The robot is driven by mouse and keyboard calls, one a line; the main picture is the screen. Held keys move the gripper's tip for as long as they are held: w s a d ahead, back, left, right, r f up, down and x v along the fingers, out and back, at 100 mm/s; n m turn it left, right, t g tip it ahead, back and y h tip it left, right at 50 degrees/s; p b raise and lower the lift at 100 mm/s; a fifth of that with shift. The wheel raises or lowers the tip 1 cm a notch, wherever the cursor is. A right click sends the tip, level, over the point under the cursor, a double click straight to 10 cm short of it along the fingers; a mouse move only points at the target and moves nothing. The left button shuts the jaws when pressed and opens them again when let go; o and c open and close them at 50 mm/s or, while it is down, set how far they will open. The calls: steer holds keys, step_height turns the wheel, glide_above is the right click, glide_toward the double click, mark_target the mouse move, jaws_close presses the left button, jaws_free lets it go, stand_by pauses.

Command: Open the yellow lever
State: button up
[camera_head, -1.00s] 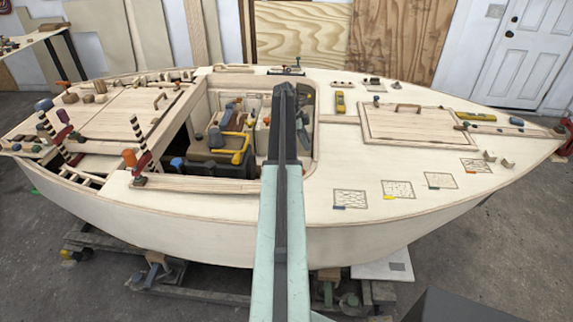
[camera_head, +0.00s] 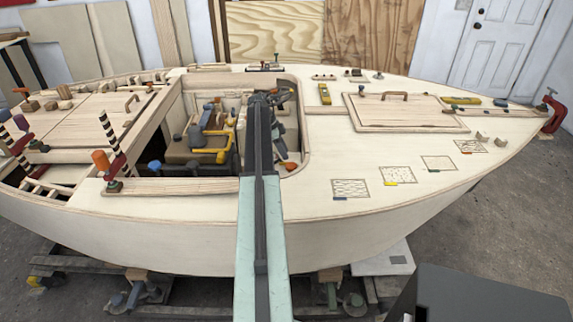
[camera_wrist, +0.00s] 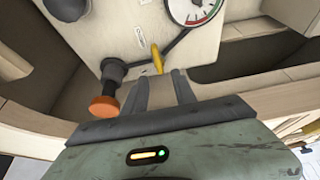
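The yellow lever (camera_wrist: 157,58) shows in the wrist view as a short, slim handle on a pale panel. It lies just beyond the tips of my gripper (camera_wrist: 160,78), roughly in line with the space between them. The two dark fingers are apart, with nothing between them. I cannot tell how far the tips are from the lever. In the head view my gripper (camera_head: 266,97) is over the open well in the hull. My arm and gripper hide part of the well, and I cannot make out the lever there.
In the wrist view, an orange knob (camera_wrist: 103,109) on a dark stem stands left of my fingers. A round gauge (camera_wrist: 193,8) is above right. In the head view, the plywood hull (camera_head: 200,238) surrounds the well, and an engine with yellow pipes (camera_head: 213,141) sits left of my arm.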

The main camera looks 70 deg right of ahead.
steer(key=b+x, duration=0.3)
steer(key=x, duration=0.2)
steer(key=shift+f+b, duration=0.2)
steer(key=shift+b, duration=0.15)
steer(key=shift+r, duration=0.1)
jaws_close()
